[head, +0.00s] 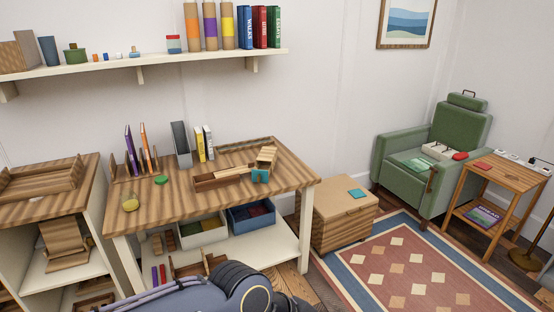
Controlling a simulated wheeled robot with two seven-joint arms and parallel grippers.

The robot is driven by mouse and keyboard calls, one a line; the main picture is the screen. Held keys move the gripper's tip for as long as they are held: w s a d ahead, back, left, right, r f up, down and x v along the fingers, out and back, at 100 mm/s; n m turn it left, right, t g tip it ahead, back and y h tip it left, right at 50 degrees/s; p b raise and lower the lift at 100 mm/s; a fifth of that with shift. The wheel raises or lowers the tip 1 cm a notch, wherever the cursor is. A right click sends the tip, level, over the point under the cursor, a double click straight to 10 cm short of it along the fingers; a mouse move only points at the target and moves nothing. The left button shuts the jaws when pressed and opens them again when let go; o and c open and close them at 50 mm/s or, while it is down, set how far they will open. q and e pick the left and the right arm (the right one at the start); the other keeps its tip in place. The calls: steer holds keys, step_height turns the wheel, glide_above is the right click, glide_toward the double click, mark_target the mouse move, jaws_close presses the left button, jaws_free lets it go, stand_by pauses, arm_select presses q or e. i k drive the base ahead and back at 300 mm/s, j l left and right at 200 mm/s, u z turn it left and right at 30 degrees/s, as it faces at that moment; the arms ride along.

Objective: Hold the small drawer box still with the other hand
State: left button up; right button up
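A small light wooden box (266,155) stands near the back right of the striped wooden table and looks like the small drawer box, though it is too small in view to be sure. A teal object (260,176) sits right in front of it. A low brown open tray (208,182) lies just to its left, with a light wooden piece reaching across toward the box. Neither of my grippers shows. Part of my own dark arm fills the bottom middle, well in front of the box and apart from it.
The striped table (185,200) also holds upright books (203,143), a green item (161,180) and a yellow-green pear-like object (130,203). Its front right is clear. Grey and blue bins (250,216) sit beneath. A wooden chest (338,222) stands right of the table; a shelf (150,61) hangs above.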

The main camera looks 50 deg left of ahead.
mark_target(261, 175)
steer(key=i+j+u, duration=0.1)
steer(key=i+u, duration=0.25)
steer(key=i+l+u, duration=0.1)
steer(key=i+u, duration=0.25)
steer(key=i, duration=0.2)
steer(key=i+l+u, duration=0.15)
steer(key=i+u, duration=0.2)
steer(key=i+l+u, duration=0.5)
steer(key=i+u, duration=0.2)
steer(key=u, duration=0.15)
steer(key=i+l+u, duration=0.2)
steer(key=u, duration=0.25)
steer(key=i+l+u, duration=0.55)
steer(key=l+u, duration=0.2)
steer(key=u, duration=0.15)
steer(key=i+l+u, duration=0.15)
steer(key=l+u, duration=0.3)
steer(key=i+l+u, duration=0.1)
steer(key=l+u, duration=0.2)
steer(key=l, duration=0.2)
steer(key=l+u, duration=0.25)
steer(key=l, duration=0.25)
